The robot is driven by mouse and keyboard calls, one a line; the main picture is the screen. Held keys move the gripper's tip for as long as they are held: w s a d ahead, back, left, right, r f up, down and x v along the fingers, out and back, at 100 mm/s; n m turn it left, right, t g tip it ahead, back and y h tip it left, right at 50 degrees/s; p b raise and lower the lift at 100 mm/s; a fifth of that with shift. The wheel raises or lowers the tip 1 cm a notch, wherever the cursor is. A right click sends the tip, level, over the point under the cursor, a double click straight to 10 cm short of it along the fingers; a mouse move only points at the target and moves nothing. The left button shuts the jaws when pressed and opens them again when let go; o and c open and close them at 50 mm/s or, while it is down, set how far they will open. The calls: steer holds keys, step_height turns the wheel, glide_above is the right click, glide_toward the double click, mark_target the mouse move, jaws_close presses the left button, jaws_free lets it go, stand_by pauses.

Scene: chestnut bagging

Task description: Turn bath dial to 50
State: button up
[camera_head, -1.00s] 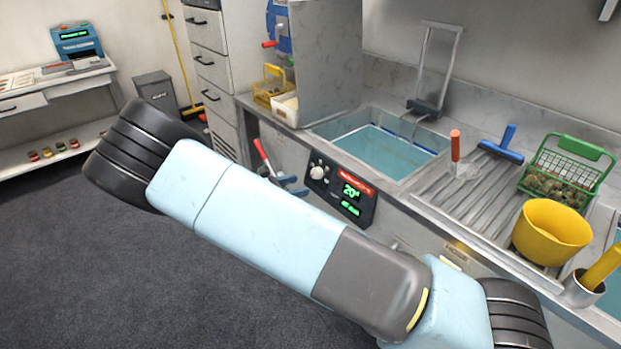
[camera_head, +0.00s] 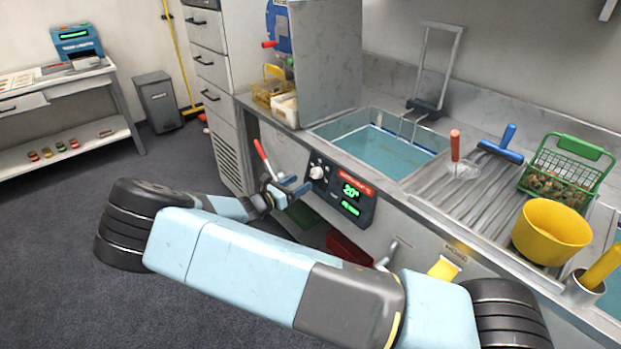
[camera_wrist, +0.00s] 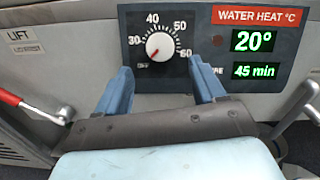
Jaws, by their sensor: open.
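The bath dial is a white round knob (camera_wrist: 160,46) with a red pointer on a dark panel marked 30, 40, 50 and 60. Its pointer is turned to the lower left, below the 30 mark, towards the small lettering. The panel's green display (camera_wrist: 254,40) reads 20°, with 45 min below. The knob also shows on the bench front in the head view (camera_head: 317,173). My gripper (camera_wrist: 164,82) is open and empty, its two blue fingers pointing at the panel just below the knob and spread wider than it. In the head view my gripper (camera_head: 289,186) is just left of the panel.
A red-handled lever (camera_wrist: 35,106) is left of my gripper, under a LIFT label. The water bath (camera_head: 385,150) is above the panel. A yellow bucket (camera_head: 552,230) and a green basket (camera_head: 568,170) stand on the drainer at right. Open floor lies left.

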mark_target(314, 175)
steer(key=shift+x, duration=3.05)
steer(key=shift+c, duration=0.3)
steer(key=c, duration=1)
